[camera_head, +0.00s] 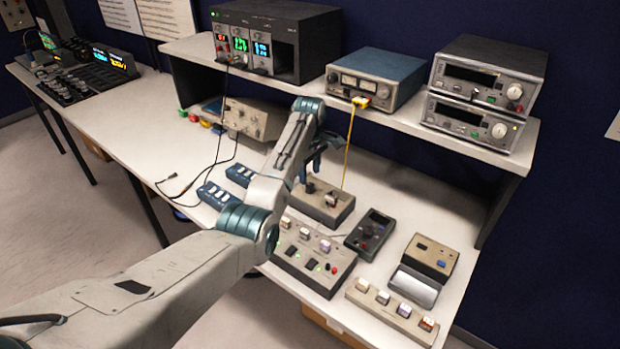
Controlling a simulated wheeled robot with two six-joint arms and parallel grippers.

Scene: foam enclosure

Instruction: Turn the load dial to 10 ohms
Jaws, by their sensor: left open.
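My left gripper (314,172) is open, at the end of my arm that comes in from the lower left. Its fingers point down over the back of a small grey box (338,213), and it looks empty. The box has a dark knob (331,199) on top, perhaps the load dial. The knob is partly close to the gripper in the picture. I cannot tell whether the fingers touch it. The dial's markings are too small to read. My right gripper is out of view.
A yellow cable (349,143) hangs from the blue-topped meter (375,80) to the grey box. A switch panel (308,255), a dark handheld meter (370,235) and a button strip (391,309) stand nearby. The shelf (402,118) overhangs the back of the bench.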

